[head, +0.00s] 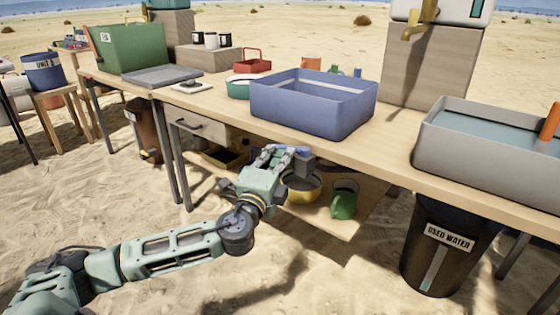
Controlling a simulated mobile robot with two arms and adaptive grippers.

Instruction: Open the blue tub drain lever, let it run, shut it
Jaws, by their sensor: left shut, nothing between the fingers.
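The blue tub (305,106) stands on the wooden table near its front edge. Below the table edge under the tub is a grey drain fitting (311,165), with a small blue part beside the fingers that may be the lever. My left gripper (287,153) is at this fitting, just in front of the tub. It is shut with nothing held, and its fingertips are touching or very close to the blue part; I cannot tell which. The fingers hide much of the lever, so its position is unclear. My right gripper is not in view.
A yellow bucket (302,190) and a green watering can (344,200) stand on the lower shelf below the fitting. A grey basin (470,158) is at the right, above a black "USED WATER" bin (447,247). A drawer (200,128) is left of the gripper. Open sand lies in front.

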